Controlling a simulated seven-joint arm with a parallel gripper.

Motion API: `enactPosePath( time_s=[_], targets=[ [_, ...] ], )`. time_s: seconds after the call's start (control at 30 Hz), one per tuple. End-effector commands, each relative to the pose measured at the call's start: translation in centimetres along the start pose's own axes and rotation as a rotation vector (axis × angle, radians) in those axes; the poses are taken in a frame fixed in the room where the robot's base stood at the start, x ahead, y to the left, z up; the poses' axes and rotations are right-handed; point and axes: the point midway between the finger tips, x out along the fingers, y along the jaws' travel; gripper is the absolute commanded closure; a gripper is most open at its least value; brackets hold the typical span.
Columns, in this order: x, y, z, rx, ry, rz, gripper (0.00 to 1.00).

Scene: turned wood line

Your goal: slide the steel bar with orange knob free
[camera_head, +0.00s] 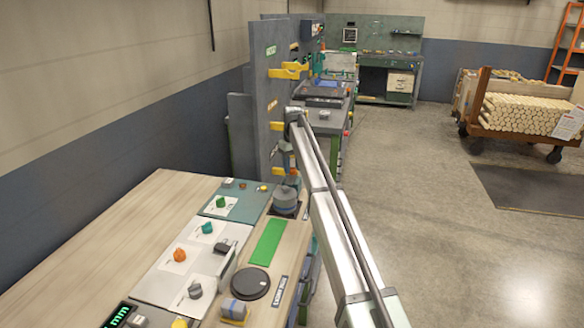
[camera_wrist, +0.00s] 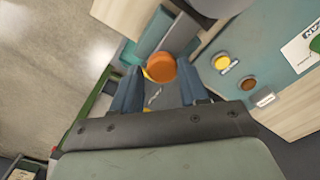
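The orange knob (camera_wrist: 162,68) shows in the wrist view, round and seen from close by. My gripper (camera_wrist: 158,84) is open, with one blue-grey finger on each side of the knob in the picture. I see no clear contact, and I cannot tell whether the fingertips are level with the knob or short of it. The steel bar is not clearly made out; the knob and my gripper cover that area.
The grey upright panel (camera_head: 262,100) with yellow brackets stands close to my arm. A grey cylinder (camera_head: 286,197) sits on the bench near my gripper. The bench holds a white panel (camera_head: 232,232) with small knobs, a green mat (camera_head: 267,243) and a black disc (camera_head: 250,284).

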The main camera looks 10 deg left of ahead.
Motion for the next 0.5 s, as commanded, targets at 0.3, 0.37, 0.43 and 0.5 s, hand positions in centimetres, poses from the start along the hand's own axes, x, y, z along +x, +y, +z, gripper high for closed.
enactPosePath(
  time_s=[0.3, 0.37, 0.43, 0.5],
  targets=[
    [-0.01, 0.01, 0.00, 0.001, -0.002, -0.001, 0.39],
    [0.00, -0.01, 0.02, 0.001, -0.002, -0.001, 0.39],
    [-0.04, -0.03, 0.03, 0.001, -0.002, -0.001, 0.39],
    [-0.25, -0.03, 0.02, 0.001, -0.002, -0.001, 0.39]
  ],
)
